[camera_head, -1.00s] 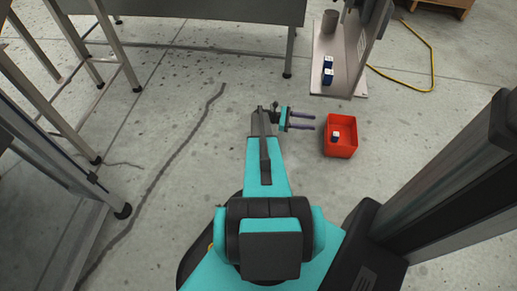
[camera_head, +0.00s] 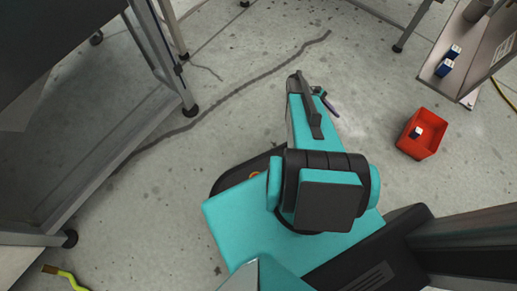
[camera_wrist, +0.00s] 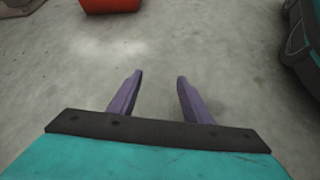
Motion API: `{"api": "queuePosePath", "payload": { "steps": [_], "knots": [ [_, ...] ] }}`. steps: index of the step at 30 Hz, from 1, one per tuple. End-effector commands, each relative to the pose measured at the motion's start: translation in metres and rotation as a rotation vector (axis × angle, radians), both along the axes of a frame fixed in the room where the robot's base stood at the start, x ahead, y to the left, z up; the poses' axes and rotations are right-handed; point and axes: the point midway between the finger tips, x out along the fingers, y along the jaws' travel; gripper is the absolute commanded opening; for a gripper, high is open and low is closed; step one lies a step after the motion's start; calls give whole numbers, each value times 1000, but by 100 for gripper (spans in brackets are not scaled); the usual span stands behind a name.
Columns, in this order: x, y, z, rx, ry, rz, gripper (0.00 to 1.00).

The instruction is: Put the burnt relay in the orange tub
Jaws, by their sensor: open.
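The orange tub (camera_head: 432,147) stands on the floor at the right of the head view, and its side shows at the top of the wrist view (camera_wrist: 110,5). A small dark block with a white face (camera_head: 416,132) lies inside the tub. Two similar blue and white blocks (camera_head: 448,61) sit on a shelf at the upper right; which of these blocks is the burnt relay, I cannot tell. My gripper (camera_wrist: 159,85) is open and empty above bare floor, left of the tub in the head view. In the head view my arm hides part of it (camera_head: 331,105).
The shelf (camera_head: 430,75) at the upper right also holds a grey cylinder (camera_head: 477,9). A yellow hose (camera_head: 505,95) lies beyond it. A metal-legged table (camera_head: 160,110) stands at the left. A yellow-green item (camera_head: 68,278) lies lower left. The middle floor is clear.

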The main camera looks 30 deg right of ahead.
Motion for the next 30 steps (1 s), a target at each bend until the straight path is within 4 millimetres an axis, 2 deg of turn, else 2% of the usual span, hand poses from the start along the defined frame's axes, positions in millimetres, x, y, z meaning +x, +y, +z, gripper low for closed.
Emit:
{"api": "queuePosePath", "payload": {
  "steps": [1, 6, 20, 30],
  "knots": [
    [1, 23, 1, 12, -32, 2, 45],
    [8, 87, -7, 51, -138, -25, 45],
    [6, 231, -11, 153, -342, -129, 45],
    [-16, 338, 1, 236, -458, -251, 45]
  ]
}}
